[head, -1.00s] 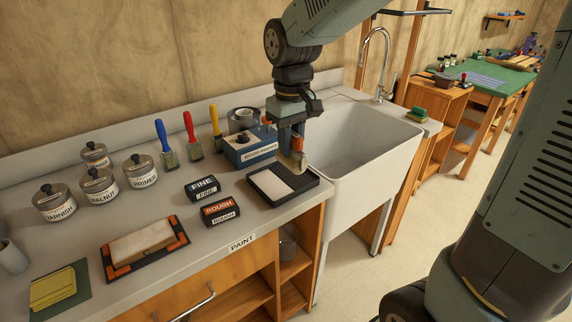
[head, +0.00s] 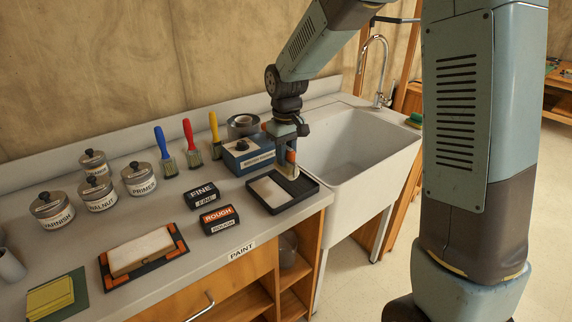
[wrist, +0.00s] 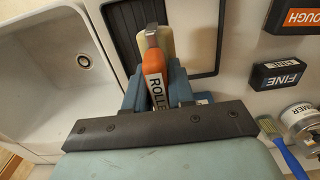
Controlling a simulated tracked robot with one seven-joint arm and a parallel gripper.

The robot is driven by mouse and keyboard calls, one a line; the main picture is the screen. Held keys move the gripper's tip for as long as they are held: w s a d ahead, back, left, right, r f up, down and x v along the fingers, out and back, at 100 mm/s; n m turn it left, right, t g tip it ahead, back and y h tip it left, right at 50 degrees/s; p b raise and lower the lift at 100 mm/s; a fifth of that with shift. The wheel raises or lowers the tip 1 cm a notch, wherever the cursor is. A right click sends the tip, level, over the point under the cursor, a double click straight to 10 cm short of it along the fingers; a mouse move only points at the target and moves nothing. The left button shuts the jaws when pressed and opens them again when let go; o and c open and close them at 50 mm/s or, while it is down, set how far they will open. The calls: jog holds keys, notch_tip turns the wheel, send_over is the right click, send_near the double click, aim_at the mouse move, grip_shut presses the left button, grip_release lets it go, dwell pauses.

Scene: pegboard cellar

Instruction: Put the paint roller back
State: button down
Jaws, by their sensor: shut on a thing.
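My gripper (head: 286,150) is shut on the paint roller (head: 290,157). The roller has an orange handle labelled ROLLER (wrist: 153,62), a metal neck and a cream head pointing away from my gripper. In the head view, the roller hangs tilted, head down, over the back right part of the black paint tray (head: 279,211). The tray has a pale inner surface. In the wrist view, the head overlaps the tray's dark ribbed part (wrist: 124,18). I cannot tell whether the head touches the tray.
A blue box (head: 248,157) stands behind the tray, close to my gripper. FINE (head: 202,194) and ROUGH (head: 219,219) blocks lie to the left. Several brushes and jars stand further left. The sink (head: 352,150) is at the right. A PAINT label (head: 241,250) marks the counter's front edge.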

jog(key=shift+w+f, duration=0.3)
jog(key=shift+f, duration=0.25)
notch_tip(320, 180, down, 3)
jog(key=shift+r, duration=0.2)
jog(key=c, duration=1)
grip_release()
jog(key=shift+f, duration=0.1)
jog(key=shift+o, duration=0.2)
